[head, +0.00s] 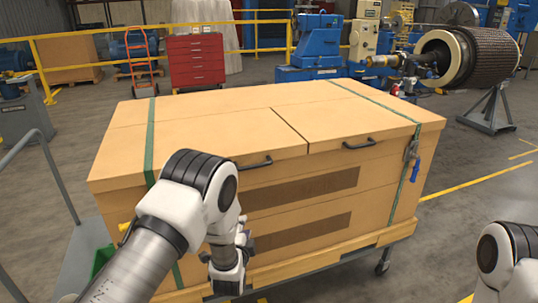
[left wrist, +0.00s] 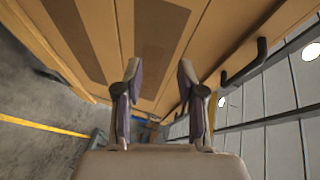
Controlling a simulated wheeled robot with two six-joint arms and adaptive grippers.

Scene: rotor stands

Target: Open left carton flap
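The tan carton (head: 290,225) stands in front of me with its top closed. Its left flap (head: 205,135) lies flat and has a black handle (head: 254,162) at its front edge. The right flap (head: 345,117) also lies flat, with its own handle (head: 358,144). My left arm reaches in front of the carton's front face, below the left handle; its wrist hides part of that face. In the left wrist view my left gripper (left wrist: 160,82) is open and empty, facing the carton's front. A black handle (left wrist: 245,63) shows right of its fingers, apart from them. My right gripper is out of view.
Green straps run over the carton at left (head: 150,140) and right (head: 402,178), the right one with a buckle (head: 412,150). The carton rests on a wheeled cart (head: 384,262). A rotor (head: 480,57) on a stand is behind right. Floor at right is clear.

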